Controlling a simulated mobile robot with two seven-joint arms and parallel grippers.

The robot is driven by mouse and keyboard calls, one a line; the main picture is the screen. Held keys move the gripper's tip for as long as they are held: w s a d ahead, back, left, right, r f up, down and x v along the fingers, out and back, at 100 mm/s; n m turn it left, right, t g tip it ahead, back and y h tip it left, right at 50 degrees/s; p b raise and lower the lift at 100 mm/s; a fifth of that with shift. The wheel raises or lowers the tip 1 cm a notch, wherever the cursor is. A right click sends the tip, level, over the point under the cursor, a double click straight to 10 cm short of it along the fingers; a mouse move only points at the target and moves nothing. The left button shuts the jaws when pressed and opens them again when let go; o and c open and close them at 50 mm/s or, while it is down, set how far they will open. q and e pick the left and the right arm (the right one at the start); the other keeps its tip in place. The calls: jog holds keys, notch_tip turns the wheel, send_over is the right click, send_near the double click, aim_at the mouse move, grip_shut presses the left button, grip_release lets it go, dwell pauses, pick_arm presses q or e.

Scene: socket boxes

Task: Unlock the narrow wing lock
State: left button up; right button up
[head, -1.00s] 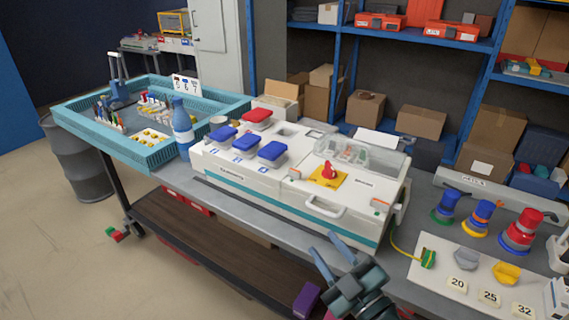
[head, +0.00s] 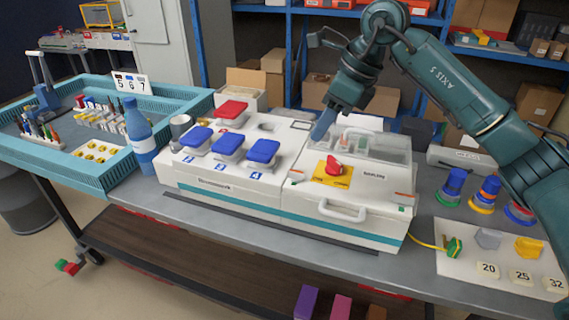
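A red wing-shaped knob (head: 333,165) sits on a yellow plate (head: 331,174) on the top of the white box (head: 240,195); I take it to be the wing lock. My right gripper (head: 322,127) reaches in from the right and points down, just behind and above the knob, apart from it. Its fingers overlap in this view, so its opening is unclear. I see nothing held in it. My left gripper is out of view.
A clear cover (head: 375,146) stands behind the knob and a white handle (head: 342,211) is at the box front. Blue lids (head: 228,146) and a red lid (head: 231,110) lie to the left. A blue bottle (head: 139,135) stands beside the teal tray (head: 75,178).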

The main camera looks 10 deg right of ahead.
aim_at(296, 171)
jog(key=x, duration=0.8)
jog(key=p+x, duration=0.1)
jog(key=x, duration=0.3)
jog(key=shift+w+d+f, duration=0.2)
jog(key=shift+d+f, duration=0.05)
jog(key=shift+f, duration=0.15)
jog(key=shift+c, duration=0.3)
grip_shut()
